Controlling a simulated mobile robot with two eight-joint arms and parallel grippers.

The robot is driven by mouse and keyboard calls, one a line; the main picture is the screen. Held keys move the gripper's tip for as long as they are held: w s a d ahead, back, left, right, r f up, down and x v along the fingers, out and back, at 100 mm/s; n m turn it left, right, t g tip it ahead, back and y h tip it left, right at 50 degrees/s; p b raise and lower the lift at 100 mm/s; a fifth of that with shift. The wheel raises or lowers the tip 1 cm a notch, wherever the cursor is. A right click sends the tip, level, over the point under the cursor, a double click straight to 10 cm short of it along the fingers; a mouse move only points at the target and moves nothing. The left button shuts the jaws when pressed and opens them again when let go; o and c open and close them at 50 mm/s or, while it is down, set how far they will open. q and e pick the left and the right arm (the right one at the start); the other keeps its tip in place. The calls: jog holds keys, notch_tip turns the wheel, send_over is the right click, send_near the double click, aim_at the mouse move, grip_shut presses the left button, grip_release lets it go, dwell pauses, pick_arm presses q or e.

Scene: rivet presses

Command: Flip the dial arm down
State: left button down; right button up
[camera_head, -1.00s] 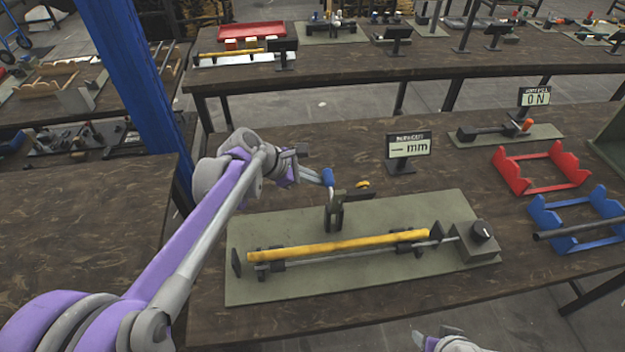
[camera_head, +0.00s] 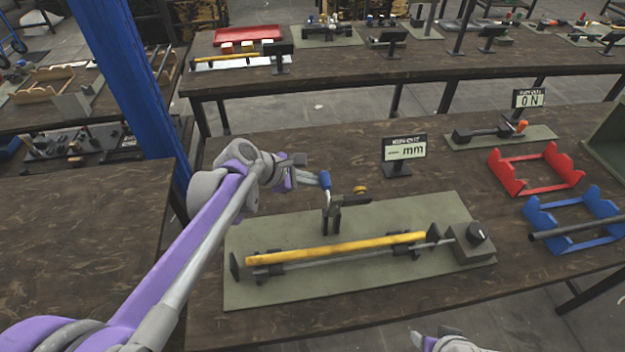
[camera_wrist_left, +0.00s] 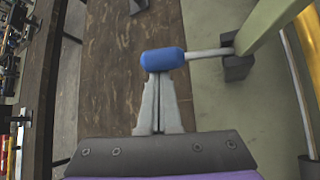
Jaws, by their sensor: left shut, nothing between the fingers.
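The dial arm (camera_head: 350,201) is a short dark arm with a small yellow-orange dial (camera_head: 360,190) on its end, raised on a dark post at the back of the green fixture plate (camera_head: 245,230). Its bent silver lever carries a blue handle (camera_head: 324,179), which also shows in the left wrist view (camera_wrist_left: 162,59). My left gripper (camera_head: 315,179) is at the left of the handle; its fingers (camera_wrist_left: 157,78) are shut and empty, with tips at or against the blue handle. A yellow rod (camera_head: 335,247) lies on supports in front. My right gripper (camera_head: 440,338) is partly visible at the bottom edge.
A readout sign (camera_head: 404,150) showing dashes and "mm" stands behind the plate. A grey block with a black knob (camera_head: 474,238) is at the plate's right end. Red (camera_head: 537,170) and blue (camera_head: 575,218) cradles stand further right. A blue column (camera_head: 130,85) rises behind my left arm.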

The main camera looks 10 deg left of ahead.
pick_arm(q)
jog(key=r+t, duration=0.1)
jog(key=s+r+m+t+p, duration=0.1)
jog(key=r+t, duration=0.1)
jog(key=shift+s+d+m+y+p, duration=0.25)
jog(key=shift+d+m+y+p, duration=0.05)
jog(key=shift+d+p, duration=0.1)
jog(key=s+d+r+m+t+p, duration=0.2)
jog(key=s+r+t+p, duration=0.1)
jog(key=s, duration=0.3)
jog(key=shift+d+r+p, duration=0.15)
jog(key=shift+r+p, duration=0.2)
jog(key=shift+r, duration=0.05)
pick_arm(e)
notch_tip(320, 180, up, 6)
jog(key=w, duration=0.1)
jog(key=shift+r, duration=0.15)
jog(key=shift+w, duration=0.1)
pick_arm(q)
jog(key=shift+s, duration=0.1)
jog(key=p+v, duration=0.2)
jog(key=v, duration=0.8)
jog(key=shift+s+r, duration=0.2)
jog(key=shift+s, duration=0.1)
pick_arm(e)
jog(key=r, duration=0.1)
jog(key=w+r, duration=0.1)
jog(key=r, duration=0.1)
jog(key=shift+t, duration=0.3)
